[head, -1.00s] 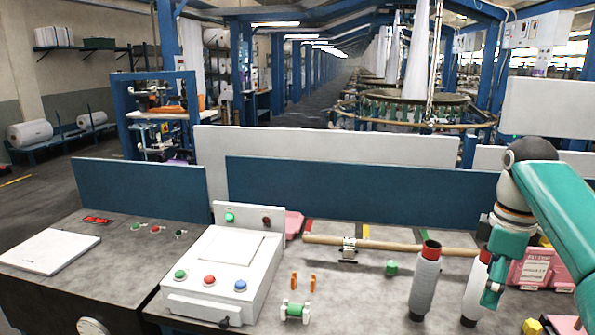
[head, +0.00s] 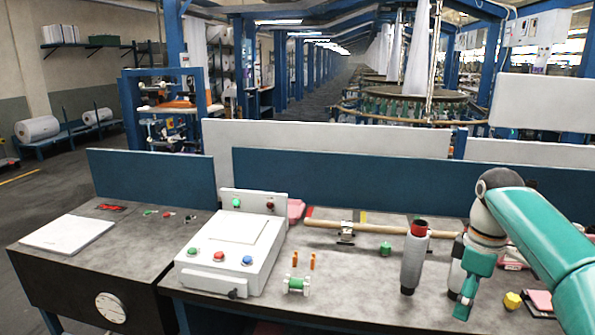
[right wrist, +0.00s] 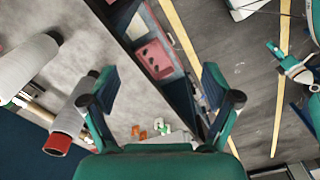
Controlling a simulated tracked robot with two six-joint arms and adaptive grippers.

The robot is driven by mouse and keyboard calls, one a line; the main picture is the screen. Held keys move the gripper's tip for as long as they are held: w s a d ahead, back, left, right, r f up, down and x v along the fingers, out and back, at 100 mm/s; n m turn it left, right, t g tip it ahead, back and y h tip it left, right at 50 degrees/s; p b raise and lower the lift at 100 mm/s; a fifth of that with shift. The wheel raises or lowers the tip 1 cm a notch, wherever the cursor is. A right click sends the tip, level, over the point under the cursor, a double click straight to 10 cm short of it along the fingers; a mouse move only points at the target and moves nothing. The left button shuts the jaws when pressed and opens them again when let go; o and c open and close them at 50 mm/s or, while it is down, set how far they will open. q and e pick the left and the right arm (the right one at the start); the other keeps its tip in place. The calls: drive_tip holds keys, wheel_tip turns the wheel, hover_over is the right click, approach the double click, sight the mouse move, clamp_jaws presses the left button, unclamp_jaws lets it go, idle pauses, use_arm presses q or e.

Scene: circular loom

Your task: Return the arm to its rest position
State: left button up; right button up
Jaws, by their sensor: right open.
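My right gripper (head: 465,299) points down over the right part of the grey bench, at the end of my teal arm. In the right wrist view its two fingers stand wide apart with nothing between them (right wrist: 160,88). A grey bobbin with a red top (head: 413,262) stands upright on the bench, just left of the gripper in the head view. A second pale bobbin (head: 456,272) is partly hidden behind the gripper. Two bobbins show at the left of the right wrist view, one with a red end (right wrist: 70,122). My left gripper is not in view.
A white control box (head: 232,258) with coloured buttons stands left of centre. A wooden rod (head: 382,229) lies across the bench's back, before a blue panel (head: 340,185). A green spool (head: 296,285) and a yellow piece (head: 512,300) lie near the front. The bench between has bare room.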

drive_tip(key=a+f+m+y, duration=0.1)
drive_tip(key=a+f, duration=0.3)
drive_tip(key=f, duration=0.5)
drive_tip(key=s+a+f+m+y, duration=0.1)
drive_tip(key=a+f, duration=0.3)
drive_tip(key=f, duration=0.6)
drive_tip(key=a+f+m, duration=0.2)
drive_tip(key=a+f, duration=0.2)
drive_tip(key=f, duration=0.5)
drive_tip(key=s+a+f+m, duration=0.2)
drive_tip(key=s+a+f, duration=0.1)
drive_tip(key=s, duration=0.4)
drive_tip(key=s+a+f+m+y, duration=0.1)
drive_tip(key=s+a+f+m, duration=0.2)
drive_tip(key=s+f, duration=0.3)
drive_tip(key=s+a+f+m, duration=0.2)
drive_tip(key=s+f, duration=0.3)
drive_tip(key=s, duration=0.5)
drive_tip(key=shift+a+m+t+y, duration=0.3)
drive_tip(key=shift+a+m+y, duration=0.1)
drive_tip(key=shift+a, duration=0.4)
